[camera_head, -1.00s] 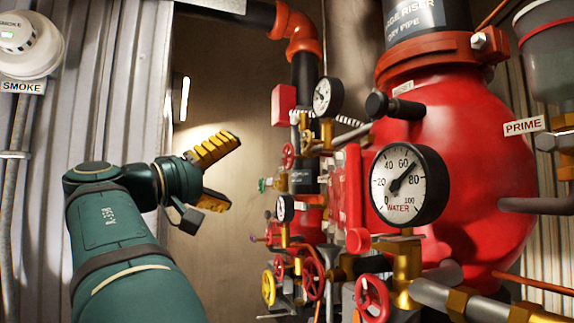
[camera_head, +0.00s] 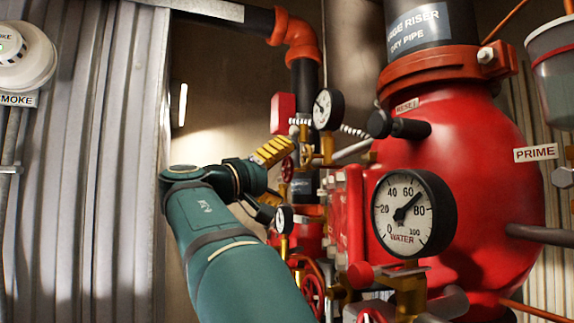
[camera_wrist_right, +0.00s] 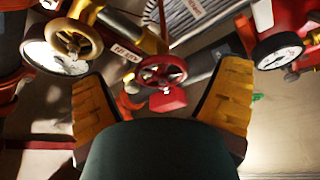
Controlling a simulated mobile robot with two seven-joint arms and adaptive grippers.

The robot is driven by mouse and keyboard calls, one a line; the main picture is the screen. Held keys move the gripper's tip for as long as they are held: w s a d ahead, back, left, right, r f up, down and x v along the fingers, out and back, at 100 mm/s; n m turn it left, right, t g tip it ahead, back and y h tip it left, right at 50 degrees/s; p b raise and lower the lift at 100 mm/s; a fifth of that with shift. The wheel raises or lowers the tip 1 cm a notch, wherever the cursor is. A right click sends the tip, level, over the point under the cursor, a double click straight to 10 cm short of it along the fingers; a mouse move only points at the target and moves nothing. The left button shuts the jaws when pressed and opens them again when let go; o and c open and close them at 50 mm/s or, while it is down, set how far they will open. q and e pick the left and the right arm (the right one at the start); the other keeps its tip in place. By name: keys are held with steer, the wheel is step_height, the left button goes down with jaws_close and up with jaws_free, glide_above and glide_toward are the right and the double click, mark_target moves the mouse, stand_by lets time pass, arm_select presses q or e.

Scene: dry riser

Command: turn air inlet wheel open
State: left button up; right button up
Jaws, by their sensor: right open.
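My right gripper (camera_head: 277,168) is open and has reached in beside the pipework in the head view. Its upper yellow finger is clear; the lower one is mostly hidden. In the right wrist view my right gripper (camera_wrist_right: 164,85) has one yellow finger on each side of a red handwheel (camera_wrist_right: 162,72). The wheel shows in the gap, apart from both fingers. A red wheel (camera_head: 288,166) also shows just right of the fingers in the head view. I cannot read a label that marks either as the air inlet wheel. My left gripper is not in view.
A brass-coloured wheel (camera_wrist_right: 75,38) and a gauge lie left of the red wheel in the wrist view; another gauge (camera_wrist_right: 278,50) is at right. The large water gauge (camera_head: 412,213) and red riser body (camera_head: 480,150) stand right of my arm.

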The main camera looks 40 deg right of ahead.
steer(key=shift+x, duration=1)
steer(key=c, duration=1.2)
steer(key=shift+n, duration=0.4)
steer(key=n+y, duration=0.1)
steer(key=n, duration=0.2)
steer(key=shift+t, duration=0.4)
steer(key=shift+n+y, duration=0.8)
steer(key=shift+n, duration=0.9)
